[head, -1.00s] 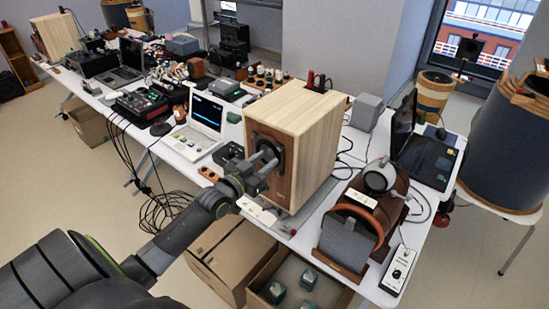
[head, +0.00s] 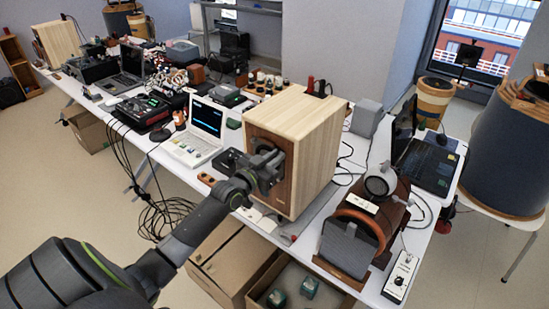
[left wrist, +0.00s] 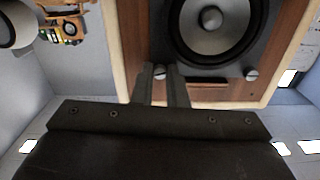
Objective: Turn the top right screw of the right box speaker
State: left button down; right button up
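The right box speaker (head: 318,145) has a pale wood cabinet and a brown front, and it stands on the white table. My left gripper (head: 268,165) is in front of it, covering part of the front. The left wrist view appears upside down and shows the speaker cone (left wrist: 212,22) and two screws beside it. The top right screw (left wrist: 160,72) shows between the fingertips of my left gripper (left wrist: 161,78). The fingers flank it closely; I cannot tell whether they press on it. Another screw (left wrist: 252,75) is clear of the fingers. My right gripper is out of view.
A white laptop (head: 200,132) is left of the speaker. Headphones (head: 380,183) rest on a brown rounded object at right, near a black laptop (head: 428,163). Cardboard boxes (head: 232,262) stand under the table's front edge. Another box speaker (head: 55,42) is far left.

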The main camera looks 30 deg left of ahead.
pick_arm(q)
jog(key=m+b, duration=0.3)
jog(key=shift+m, duration=0.4)
jog(key=c, duration=1.5)
grip_release()
jog(key=shift+o, duration=0.2)
